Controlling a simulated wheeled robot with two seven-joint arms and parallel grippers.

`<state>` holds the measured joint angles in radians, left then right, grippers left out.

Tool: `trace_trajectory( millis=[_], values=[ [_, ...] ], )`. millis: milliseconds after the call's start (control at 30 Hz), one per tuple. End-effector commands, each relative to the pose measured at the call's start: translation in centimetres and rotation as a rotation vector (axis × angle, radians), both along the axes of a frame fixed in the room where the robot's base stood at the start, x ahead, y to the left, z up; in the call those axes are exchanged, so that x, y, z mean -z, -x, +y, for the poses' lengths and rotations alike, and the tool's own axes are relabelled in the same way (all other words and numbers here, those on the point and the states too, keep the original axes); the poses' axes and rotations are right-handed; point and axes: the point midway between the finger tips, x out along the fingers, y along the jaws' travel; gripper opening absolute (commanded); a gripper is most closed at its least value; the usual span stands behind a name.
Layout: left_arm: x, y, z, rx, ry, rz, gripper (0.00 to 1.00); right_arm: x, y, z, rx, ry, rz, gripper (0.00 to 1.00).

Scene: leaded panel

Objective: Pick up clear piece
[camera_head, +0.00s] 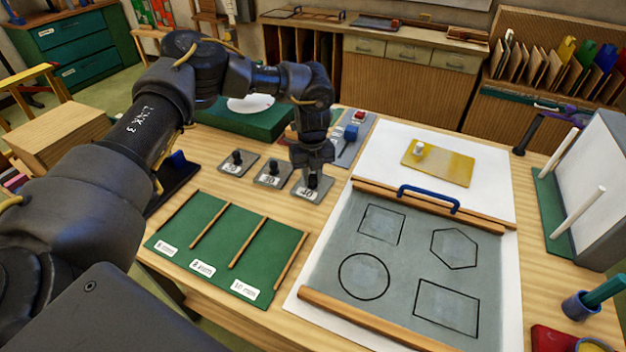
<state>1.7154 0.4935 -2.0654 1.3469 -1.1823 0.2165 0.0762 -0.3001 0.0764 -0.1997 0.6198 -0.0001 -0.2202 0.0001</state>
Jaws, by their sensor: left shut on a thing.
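Three small grey square pieces with dark knobs and white number labels lie in a row on the wooden table: a left one (230,167), a middle one (273,178) and a right one (300,192). My left gripper (313,180) points down over the right one and is shut on its dark knob. That piece looks to be at table level; I cannot tell whether it is lifted. The labels are too small to read surely. I cannot tell which piece is the clear one. My right gripper is not in view.
A grey panel (340,240) with four outlined shapes and a blue handle (428,197) lies on the right. A yellow plate (455,170) with a pale knob is behind it. A green divided mat (215,240) lies in front. A green block (245,120) stands behind.

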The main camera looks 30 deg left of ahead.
Motion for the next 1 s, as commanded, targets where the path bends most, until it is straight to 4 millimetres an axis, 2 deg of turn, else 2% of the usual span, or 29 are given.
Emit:
trace_trajectory(
  millis=[167,267,567,800,1000],
  values=[
    [-1.2,-0.1,0.0,-0.001,0.003,-0.004,0.05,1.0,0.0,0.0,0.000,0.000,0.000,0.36],
    [-2.7,-0.2,-0.1,0.000,0.004,-0.006,0.05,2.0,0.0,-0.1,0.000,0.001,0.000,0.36],
    [-9.2,5.5,0.9,0.005,0.001,-0.007,0.05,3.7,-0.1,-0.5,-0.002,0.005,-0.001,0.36],
    [-11.3,10.4,1.5,0.004,0.001,-0.006,0.05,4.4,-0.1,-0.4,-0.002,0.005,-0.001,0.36],
    [-12.4,12.9,1.9,0.002,0.001,-0.004,0.05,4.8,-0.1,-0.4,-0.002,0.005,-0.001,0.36]
  ],
)
